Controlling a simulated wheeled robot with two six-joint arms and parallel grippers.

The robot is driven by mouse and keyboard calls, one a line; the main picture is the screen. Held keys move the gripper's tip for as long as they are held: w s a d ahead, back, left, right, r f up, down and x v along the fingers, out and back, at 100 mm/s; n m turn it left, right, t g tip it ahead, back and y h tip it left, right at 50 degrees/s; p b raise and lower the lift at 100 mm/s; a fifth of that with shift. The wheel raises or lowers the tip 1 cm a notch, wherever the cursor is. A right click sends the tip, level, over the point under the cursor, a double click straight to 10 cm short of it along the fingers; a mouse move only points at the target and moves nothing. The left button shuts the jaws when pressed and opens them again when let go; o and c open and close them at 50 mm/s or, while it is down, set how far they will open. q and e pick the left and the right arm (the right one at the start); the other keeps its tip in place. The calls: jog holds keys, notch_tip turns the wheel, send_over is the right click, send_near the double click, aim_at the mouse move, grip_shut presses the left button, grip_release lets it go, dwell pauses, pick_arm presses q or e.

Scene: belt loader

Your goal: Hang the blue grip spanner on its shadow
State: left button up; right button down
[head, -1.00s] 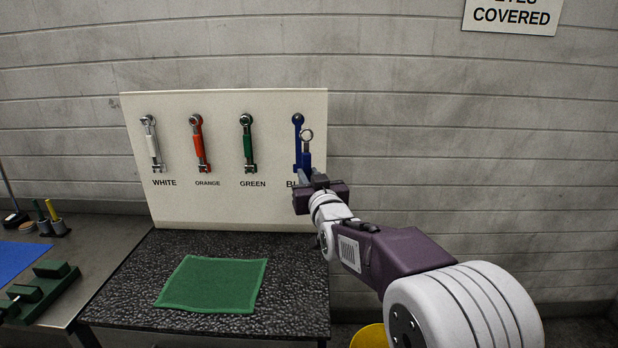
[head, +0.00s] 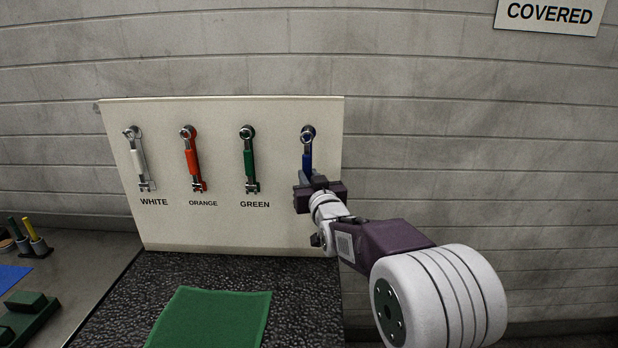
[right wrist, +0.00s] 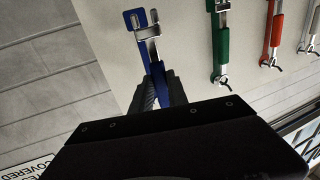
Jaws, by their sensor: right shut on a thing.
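The blue grip spanner (head: 307,158) is upright in my right gripper (head: 314,184), its ring end up, in front of the board's right column. Its ring lies over the top of the blue shadow (head: 303,128), which shows as a thin blue edge. The right wrist view shows my right gripper (right wrist: 158,92) shut on the blue handle (right wrist: 157,72). There the silver jaw end stands beside the blue shadow (right wrist: 131,20), slightly offset from it. Whether the spanner touches the board cannot be told. My left gripper is not in view.
White (head: 138,158), orange (head: 192,160) and green (head: 248,160) spanners hang left on the pale board (head: 220,225). The gripper hides the blue label. A green mat (head: 210,318) lies on the dark table (head: 300,290). A side bench (head: 85,255) stands left.

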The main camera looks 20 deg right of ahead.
aim_at(310, 171)
jog(key=shift+w+d+r, duration=0.15)
jog(key=shift+r, duration=0.2)
jog(key=shift+w+d+p, duration=0.15)
jog(key=shift+w+p, duration=0.05)
jog(key=shift+p, duration=0.25)
jog(key=shift+w+d+f+p, duration=0.15)
jog(key=shift+w+d+p, duration=0.1)
jog(key=shift+w, duration=0.35)
jog(key=shift+w+d+f+p, duration=0.1)
jog(key=shift+w+d+p, duration=0.15)
jog(key=shift+w, duration=0.3)
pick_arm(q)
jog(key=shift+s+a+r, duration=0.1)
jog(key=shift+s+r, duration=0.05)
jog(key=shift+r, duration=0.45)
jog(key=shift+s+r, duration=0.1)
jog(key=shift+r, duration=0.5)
pick_arm(e)
jog(key=w, duration=0.1)
jog(key=w+d+f, duration=0.1)
jog(key=shift+w+d, duration=0.2)
jog(key=shift+w, duration=0.2)
jog(key=c, duration=1.2)
grip_release()
